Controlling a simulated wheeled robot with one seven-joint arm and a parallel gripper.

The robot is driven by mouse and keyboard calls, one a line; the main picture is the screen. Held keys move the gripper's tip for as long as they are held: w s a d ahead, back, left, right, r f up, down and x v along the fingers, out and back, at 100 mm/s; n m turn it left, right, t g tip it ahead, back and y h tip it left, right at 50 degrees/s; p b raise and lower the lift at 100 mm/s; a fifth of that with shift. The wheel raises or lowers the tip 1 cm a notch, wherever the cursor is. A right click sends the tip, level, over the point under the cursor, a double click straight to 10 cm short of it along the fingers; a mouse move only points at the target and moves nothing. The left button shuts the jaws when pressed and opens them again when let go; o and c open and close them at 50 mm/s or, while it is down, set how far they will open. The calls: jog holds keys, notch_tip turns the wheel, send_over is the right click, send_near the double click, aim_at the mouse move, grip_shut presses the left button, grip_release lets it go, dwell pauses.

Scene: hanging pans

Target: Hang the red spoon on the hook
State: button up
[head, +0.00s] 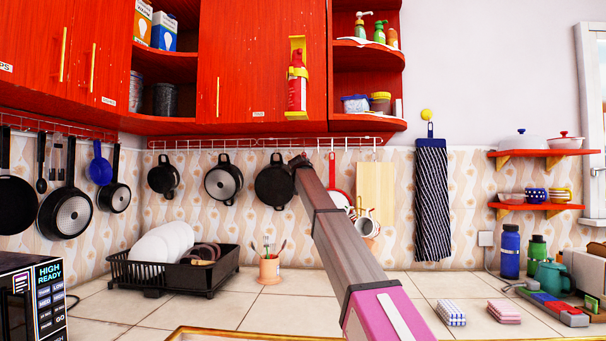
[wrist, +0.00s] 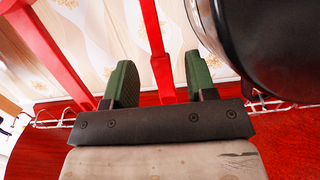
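A long red handle (wrist: 161,75), which looks like the red spoon's, runs between my gripper's fingers in the wrist view; its far end is out of frame. My gripper (wrist: 160,62) has two green-padded fingers standing apart, with visible gaps on both sides of the handle. In the head view my gripper (head: 300,160) is up at the hook rail (head: 250,143), right of a black pan, and hides the spoon there. The rail (wrist: 52,113) also shows low in the wrist view. The hook and whether the handle is on it cannot be made out.
A black pan (head: 273,183) hangs close left of my gripper; it looms at the right in the wrist view (wrist: 262,45). A red-handled utensil (head: 332,172) and wooden board (head: 375,187) hang to the right. Red cabinets (head: 225,60) are just above. A dish rack (head: 190,275) stands below.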

jog(key=shift+s, duration=0.1)
jog(key=s+r, duration=0.1)
jog(key=s, duration=0.9)
jog(key=shift+s+a+r, duration=0.15)
jog(key=shift+s+a, duration=0.05)
jog(key=shift+s, duration=0.2)
